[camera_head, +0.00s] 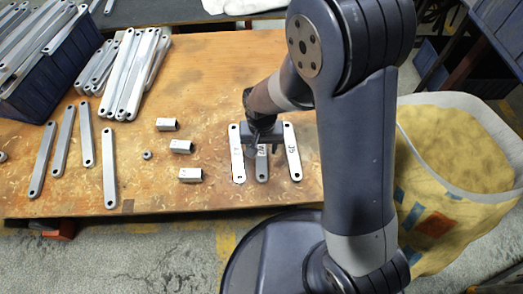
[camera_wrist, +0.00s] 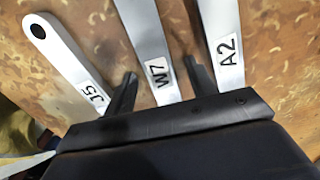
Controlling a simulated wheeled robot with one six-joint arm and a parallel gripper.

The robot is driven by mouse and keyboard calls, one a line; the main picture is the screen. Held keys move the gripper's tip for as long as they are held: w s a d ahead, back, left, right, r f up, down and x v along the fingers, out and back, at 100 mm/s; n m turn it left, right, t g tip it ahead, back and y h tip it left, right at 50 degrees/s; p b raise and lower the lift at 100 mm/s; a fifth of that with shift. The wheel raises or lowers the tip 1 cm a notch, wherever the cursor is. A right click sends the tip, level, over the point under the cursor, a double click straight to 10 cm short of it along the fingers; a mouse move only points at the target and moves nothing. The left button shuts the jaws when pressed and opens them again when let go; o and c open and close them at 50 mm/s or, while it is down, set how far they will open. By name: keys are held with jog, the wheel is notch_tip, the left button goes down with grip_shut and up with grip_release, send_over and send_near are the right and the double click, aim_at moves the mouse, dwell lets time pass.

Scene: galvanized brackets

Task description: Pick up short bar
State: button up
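Three flat galvanized bars lie side by side on the wooden table, under and beside my gripper (camera_head: 262,140). The left bar (camera_head: 238,160) reads A2 in the wrist view (camera_wrist: 222,25). The middle bar (camera_head: 262,170) reads W7 in the wrist view (camera_wrist: 150,35); my gripper hides its far part in the head view. The right bar (camera_head: 293,160) reads J5 in the wrist view (camera_wrist: 62,58). My gripper, in the wrist view (camera_wrist: 158,88), is open, its two dark fingers on either side of the W7 bar with gaps. I cannot tell its height above the table.
Several short square tubes (camera_head: 181,147) and a small ring (camera_head: 147,155) lie left of the bars. Several longer bars (camera_head: 109,165) lie farther left, near a blue crate (camera_head: 40,95) full of bars. A yellow sack (camera_head: 440,180) stands right of the table (camera_head: 215,70).

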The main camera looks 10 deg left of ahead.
grip_shut()
dwell(0.3)
